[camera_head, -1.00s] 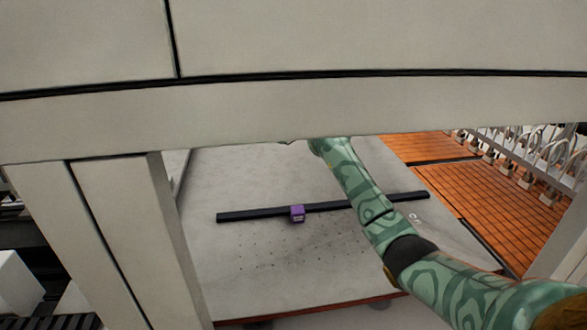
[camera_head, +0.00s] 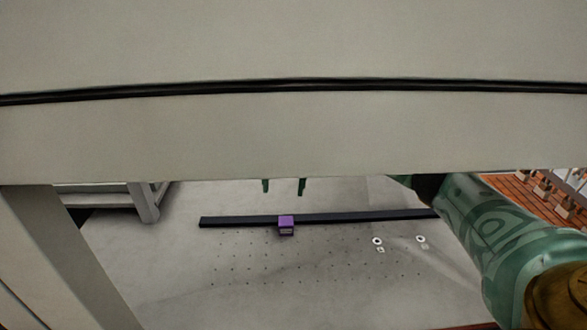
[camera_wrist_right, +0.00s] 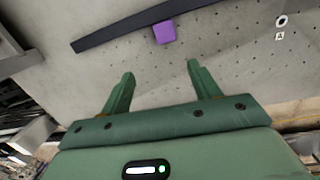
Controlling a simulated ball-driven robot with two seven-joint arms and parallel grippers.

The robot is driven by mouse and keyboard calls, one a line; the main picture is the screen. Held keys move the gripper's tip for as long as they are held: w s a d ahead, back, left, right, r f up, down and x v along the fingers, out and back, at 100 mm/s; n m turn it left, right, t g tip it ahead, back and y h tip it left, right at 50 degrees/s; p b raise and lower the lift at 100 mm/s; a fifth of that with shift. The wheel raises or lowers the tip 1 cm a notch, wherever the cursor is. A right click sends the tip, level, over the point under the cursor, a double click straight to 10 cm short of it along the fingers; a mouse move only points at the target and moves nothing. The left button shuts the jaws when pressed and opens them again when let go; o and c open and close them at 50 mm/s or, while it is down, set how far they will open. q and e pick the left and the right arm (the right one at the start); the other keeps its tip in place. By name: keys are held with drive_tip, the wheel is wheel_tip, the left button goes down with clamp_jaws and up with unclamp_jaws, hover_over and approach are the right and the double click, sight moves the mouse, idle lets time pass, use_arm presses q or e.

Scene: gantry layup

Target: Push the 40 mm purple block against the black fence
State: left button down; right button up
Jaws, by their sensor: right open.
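The purple block (camera_head: 286,225) sits on the grey table at the near side of the long black fence (camera_head: 350,216), left of the fence's middle. It shows right beside the fence; I cannot tell whether a thin gap is left. In the right wrist view the block (camera_wrist_right: 165,32) also lies along the fence (camera_wrist_right: 115,32), on the side facing my fingers. My right gripper (camera_head: 284,187) shows only as two green fingertips below the beam. In the wrist view its fingers (camera_wrist_right: 160,72) are apart with nothing between them. My left gripper is out of view.
A wide pale beam (camera_head: 290,140) crosses the head view and hides the upper part of the scene and most of my right gripper. A pale post (camera_head: 70,260) stands at the left. The perforated grey table (camera_head: 330,285) is clear in front of the block. Orange slatted panels (camera_head: 530,200) lie at the right.

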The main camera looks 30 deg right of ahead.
sight(286, 221)
drive_tip(key=shift+n+h, duration=0.5)
drive_tip(key=shift+h, duration=0.2)
drive_tip(key=f+b, duration=0.1)
drive_tip(key=f, duration=0.4)
drive_tip(key=w+d+f+b, duration=0.1)
drive_tip(key=f, duration=0.4)
drive_tip(key=w+f+b, duration=0.1)
drive_tip(key=f, duration=0.4)
drive_tip(key=shift+w+d, duration=0.15)
drive_tip(key=shift+d, duration=0.15)
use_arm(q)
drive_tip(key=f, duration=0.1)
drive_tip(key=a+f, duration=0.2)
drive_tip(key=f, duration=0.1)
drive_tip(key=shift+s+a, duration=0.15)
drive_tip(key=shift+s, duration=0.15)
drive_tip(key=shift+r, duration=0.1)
